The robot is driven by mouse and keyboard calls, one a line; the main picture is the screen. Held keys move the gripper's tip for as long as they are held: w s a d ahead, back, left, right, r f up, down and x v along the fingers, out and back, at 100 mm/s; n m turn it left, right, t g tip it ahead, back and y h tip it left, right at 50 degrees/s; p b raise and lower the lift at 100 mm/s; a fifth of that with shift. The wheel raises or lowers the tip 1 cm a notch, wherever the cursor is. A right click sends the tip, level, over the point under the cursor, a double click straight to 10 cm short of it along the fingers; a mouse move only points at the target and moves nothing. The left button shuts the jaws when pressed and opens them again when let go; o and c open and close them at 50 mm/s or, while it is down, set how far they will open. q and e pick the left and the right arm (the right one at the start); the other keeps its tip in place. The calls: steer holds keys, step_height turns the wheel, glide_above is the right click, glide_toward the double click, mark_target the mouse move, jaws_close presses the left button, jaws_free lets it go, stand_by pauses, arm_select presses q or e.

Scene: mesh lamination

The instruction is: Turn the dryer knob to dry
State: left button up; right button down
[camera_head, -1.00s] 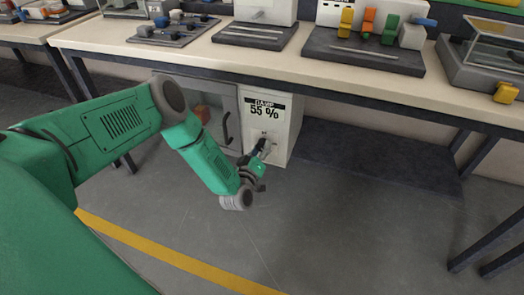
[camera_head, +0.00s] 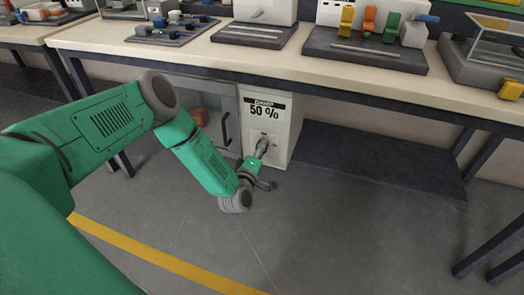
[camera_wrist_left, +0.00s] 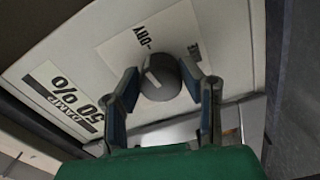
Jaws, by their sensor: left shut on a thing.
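The dryer (camera_head: 290,122) is a white cabinet under the bench with a label (camera_head: 265,107) that reads 50 %. The label also shows in the left wrist view (camera_wrist_left: 64,98), with the word DAMP. The round grey knob (camera_wrist_left: 160,78) sits on the front panel beside a DRY marking (camera_wrist_left: 139,37), and a light line on it points toward that marking. My left gripper (camera_head: 262,150) is at the knob on the dryer front. In the left wrist view its two fingers (camera_wrist_left: 160,82) are shut on the knob from both sides. My right gripper is not in view.
A grey cabinet door with a dark handle (camera_head: 226,128) stands left of the dryer. The bench top (camera_head: 300,60) above carries several devices. A dark low shelf (camera_head: 375,158) lies to the right. The floor in front is clear.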

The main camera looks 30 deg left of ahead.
arm_select(q)
steer(key=shift+s+a+f, duration=0.15)
steer(key=shift+s+f, duration=0.05)
steer(key=shift+f, duration=0.1)
steer(key=o, duration=1.1)
steer(key=shift+c, duration=0.2)
steer(key=shift+o, duration=0.3)
steer(key=shift+r, duration=0.1)
steer(key=v, duration=1.2)
